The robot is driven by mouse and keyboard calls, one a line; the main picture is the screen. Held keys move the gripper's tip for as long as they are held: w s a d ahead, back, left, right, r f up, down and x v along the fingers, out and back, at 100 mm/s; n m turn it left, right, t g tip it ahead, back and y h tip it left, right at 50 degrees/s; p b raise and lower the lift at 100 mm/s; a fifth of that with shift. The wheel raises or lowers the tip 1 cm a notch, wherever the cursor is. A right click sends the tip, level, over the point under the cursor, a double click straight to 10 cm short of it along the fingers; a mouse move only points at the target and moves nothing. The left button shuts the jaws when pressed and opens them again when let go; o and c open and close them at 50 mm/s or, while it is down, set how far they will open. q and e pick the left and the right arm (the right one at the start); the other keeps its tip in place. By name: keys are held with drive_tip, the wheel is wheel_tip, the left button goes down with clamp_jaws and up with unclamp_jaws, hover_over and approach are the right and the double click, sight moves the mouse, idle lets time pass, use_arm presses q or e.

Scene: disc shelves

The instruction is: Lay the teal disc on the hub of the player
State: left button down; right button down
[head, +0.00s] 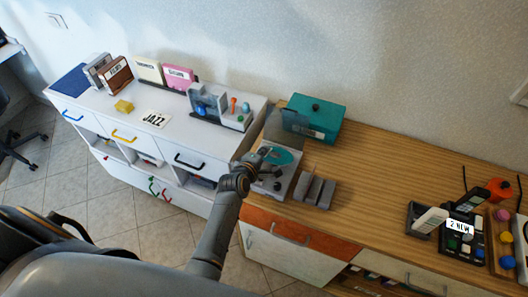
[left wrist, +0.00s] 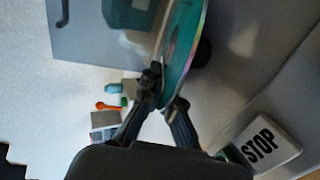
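The teal disc (head: 281,156) is over the deck of the player (head: 285,180), whose see-through lid (head: 272,127) stands raised. My left gripper (head: 264,152) is at the disc's left edge. In the left wrist view the two fingers (left wrist: 163,104) pinch the rim of the disc (left wrist: 182,45), which shows nearly edge-on. A dark round part (left wrist: 203,53) shows just behind the disc. The hub is mostly hidden by the disc, and I cannot tell whether the disc touches it. A STOP key (left wrist: 262,143) is beside the gripper. My right gripper is not in view.
A teal box (head: 316,117) stands behind the player on the wooden cabinet. A grey slotted rack (head: 314,190) is right of the player. The wooden top's middle is clear.

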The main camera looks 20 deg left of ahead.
use_arm(q)
drive_tip(key=c, duration=1.4)
unclamp_jaws()
drive_tip(key=shift+c, duration=0.2)
